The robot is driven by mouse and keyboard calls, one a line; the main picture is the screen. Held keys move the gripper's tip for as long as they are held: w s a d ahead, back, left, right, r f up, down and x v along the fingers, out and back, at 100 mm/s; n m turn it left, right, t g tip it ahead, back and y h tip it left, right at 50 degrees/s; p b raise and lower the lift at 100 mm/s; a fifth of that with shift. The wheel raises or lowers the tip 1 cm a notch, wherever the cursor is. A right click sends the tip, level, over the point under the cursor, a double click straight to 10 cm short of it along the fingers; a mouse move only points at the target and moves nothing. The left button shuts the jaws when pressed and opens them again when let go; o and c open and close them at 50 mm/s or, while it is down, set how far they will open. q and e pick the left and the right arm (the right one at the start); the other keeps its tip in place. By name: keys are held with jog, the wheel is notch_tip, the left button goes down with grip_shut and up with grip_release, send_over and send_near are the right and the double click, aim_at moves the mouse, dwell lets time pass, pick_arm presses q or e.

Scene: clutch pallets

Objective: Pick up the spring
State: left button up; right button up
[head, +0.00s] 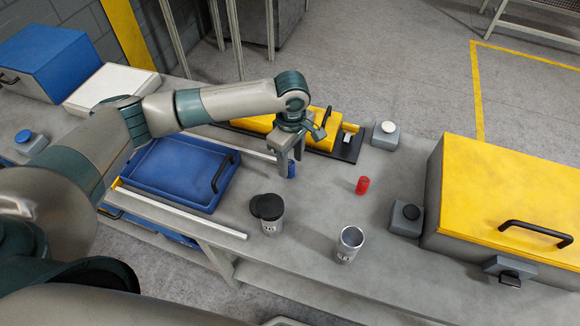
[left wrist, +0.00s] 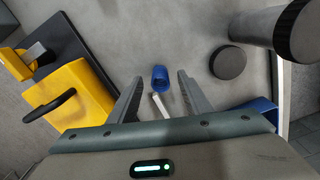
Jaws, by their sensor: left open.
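A small blue cylindrical piece, which looks like the spring (head: 291,170), stands on the grey table under my left gripper (head: 289,167). In the left wrist view the blue spring (left wrist: 160,76) shows between the tips of the two open fingers of my left gripper (left wrist: 160,84), with gaps on both sides. A thin pale piece (left wrist: 160,105) shows just below it there; I cannot tell what it is. A similar small red piece (head: 362,185) stands to the right. I cannot make out coils on either. My right gripper is not in view.
A blue tray (head: 150,188) lies left, a yellow case (head: 254,122) behind, and a big yellow-lidded box (head: 480,190) right. Bare table surrounds the red piece.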

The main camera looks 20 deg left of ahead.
aim_at(290, 162)
pick_arm(q)
jog(key=shift+a+f+p, duration=0.15)
jog(key=shift+f+p, duration=0.25)
jog(key=shift+f, duration=1.35)
jog(key=c, duration=1.1)
